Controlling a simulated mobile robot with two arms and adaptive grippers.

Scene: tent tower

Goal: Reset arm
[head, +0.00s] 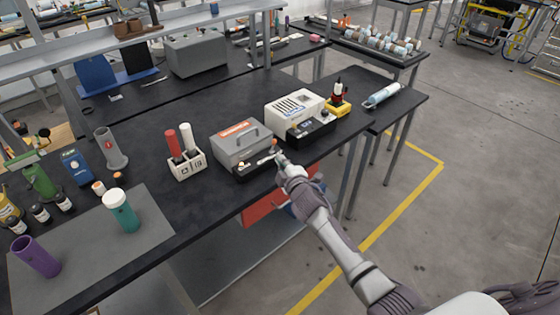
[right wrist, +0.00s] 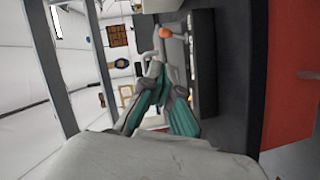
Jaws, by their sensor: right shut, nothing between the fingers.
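My right gripper (head: 284,164) is at the front edge of the black table, just right of and in front of a grey box with a handle and an orange label (head: 241,143). In the right wrist view, its teal-lined fingers (right wrist: 152,72) are closed together with nothing between them. A small orange knob (right wrist: 165,32) shows just beyond the fingertips in that view. I cannot tell whether the fingers touch it. My left gripper does not show in either view.
A cream-and-black machine (head: 295,112) stands right of the grey box. Bottles and a teal cup (head: 122,212) fill the left end. Floor (head: 440,220) right of the table is open.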

